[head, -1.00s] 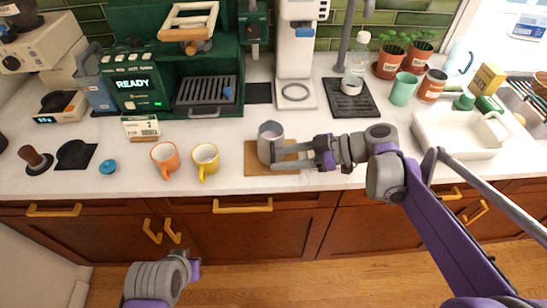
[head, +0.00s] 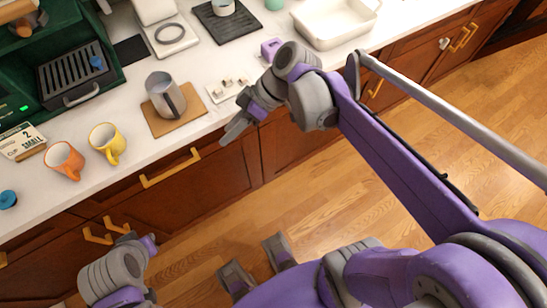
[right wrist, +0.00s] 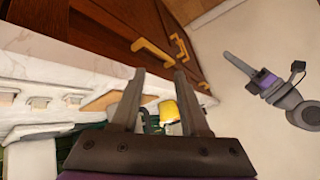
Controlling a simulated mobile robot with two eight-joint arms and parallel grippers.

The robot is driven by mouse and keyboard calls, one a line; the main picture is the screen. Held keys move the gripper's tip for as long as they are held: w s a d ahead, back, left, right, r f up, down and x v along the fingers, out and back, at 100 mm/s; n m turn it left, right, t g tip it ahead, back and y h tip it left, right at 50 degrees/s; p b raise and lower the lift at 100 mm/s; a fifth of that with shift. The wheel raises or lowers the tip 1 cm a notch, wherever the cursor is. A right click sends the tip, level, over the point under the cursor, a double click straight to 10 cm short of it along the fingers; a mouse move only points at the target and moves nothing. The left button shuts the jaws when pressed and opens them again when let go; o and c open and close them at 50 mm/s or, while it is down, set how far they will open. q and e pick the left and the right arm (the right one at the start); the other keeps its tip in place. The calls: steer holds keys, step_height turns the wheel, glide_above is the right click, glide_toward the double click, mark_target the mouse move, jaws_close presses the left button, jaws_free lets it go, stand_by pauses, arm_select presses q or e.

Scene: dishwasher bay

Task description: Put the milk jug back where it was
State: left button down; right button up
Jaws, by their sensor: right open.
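The milk jug (head: 160,84) is a grey metal pitcher with a handle. It stands upright on a wooden board (head: 187,124) on the counter, in the head view left of centre. My right gripper (head: 233,122) is open and empty, to the right of the jug and apart from it, by the counter's front edge. Its two fingers also show spread in the right wrist view (right wrist: 159,74). My left gripper (head: 150,246) is low at the left in the head view, away from the counter; its fingers are too hidden to read.
An orange mug (head: 64,161) and a yellow mug (head: 107,143) stand left of the board. A small white tray (head: 222,95) with several little pieces lies right of it. The green coffee machine (head: 70,50) is behind, and a white basin (head: 330,35) farther right.

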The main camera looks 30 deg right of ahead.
steer(key=s+d+f+m+t+h, duration=0.2)
steer(key=s+d+f+m+h, duration=0.4)
steer(key=s+f+m+h, duration=0.2)
steer(key=shift+s+d+f+m+t, duration=0.25)
steer(key=shift+s+f+m, duration=0.35)
steer(key=shift+s, duration=0.45)
steer(key=r+p, duration=0.2)
steer(key=w+r+p, duration=0.1)
steer(key=r+p, duration=0.1)
steer(key=r, duration=0.1)
